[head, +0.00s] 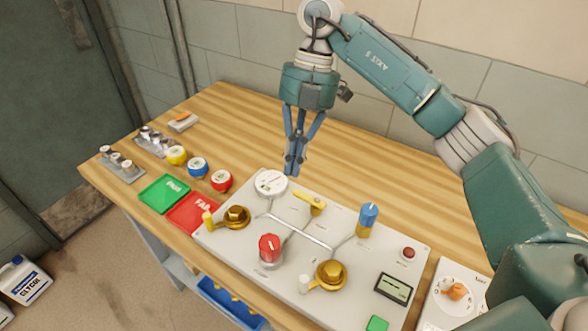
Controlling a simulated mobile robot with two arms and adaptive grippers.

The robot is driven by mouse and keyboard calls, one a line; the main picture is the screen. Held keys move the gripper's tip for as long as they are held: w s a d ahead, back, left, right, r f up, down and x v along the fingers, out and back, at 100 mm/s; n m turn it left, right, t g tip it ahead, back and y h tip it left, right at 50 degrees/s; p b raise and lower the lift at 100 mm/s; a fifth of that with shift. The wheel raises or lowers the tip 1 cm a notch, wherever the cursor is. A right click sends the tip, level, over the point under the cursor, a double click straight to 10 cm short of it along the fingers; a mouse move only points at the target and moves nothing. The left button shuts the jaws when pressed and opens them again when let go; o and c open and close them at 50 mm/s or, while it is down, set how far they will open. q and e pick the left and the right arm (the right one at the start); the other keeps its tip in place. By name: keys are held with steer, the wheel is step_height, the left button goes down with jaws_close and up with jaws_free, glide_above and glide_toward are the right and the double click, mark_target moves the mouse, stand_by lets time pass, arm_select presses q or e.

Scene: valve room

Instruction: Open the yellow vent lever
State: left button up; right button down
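The yellow vent lever (308,200) sits on the upper middle of the pale valve panel (333,223). Its bar lies slantwise, running from upper left to lower right, over a brass-coloured body. My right gripper (292,170) points down above the panel's back edge, to the upper left of the lever and close to the round gauge (271,182). Its blue fingers come together at the tips with nothing visible between them. It looks apart from the lever. My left gripper is not in view.
The panel also carries a red knob (270,250), a blue-handled valve (367,218), brass valves (331,274) and a red button (408,254). Green (164,194) and red (198,213) trays and coloured jars (197,167) lie left. The wooden bench (235,120) is clear behind.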

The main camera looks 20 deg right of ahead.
mark_target(309, 198)
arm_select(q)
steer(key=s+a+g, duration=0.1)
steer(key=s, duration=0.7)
arm_select(e)
steer(key=x, duration=0.3)
steer(key=p+x, duration=0.1)
steer(key=x, duration=0.2)
steer(key=s+p+x, duration=0.1)
steer(key=x, duration=0.2)
steer(key=shift+f, duration=0.15)
steer(key=shift+w+d+f+p, duration=0.15)
steer(key=shift+w+d+p, duration=0.6)
steer(key=shift+w+d, duration=0.3)
steer(key=shift+w+d+f, duration=0.1)
steer(key=shift+w+d, duration=0.1)
steer(key=shift+d, duration=0.25)
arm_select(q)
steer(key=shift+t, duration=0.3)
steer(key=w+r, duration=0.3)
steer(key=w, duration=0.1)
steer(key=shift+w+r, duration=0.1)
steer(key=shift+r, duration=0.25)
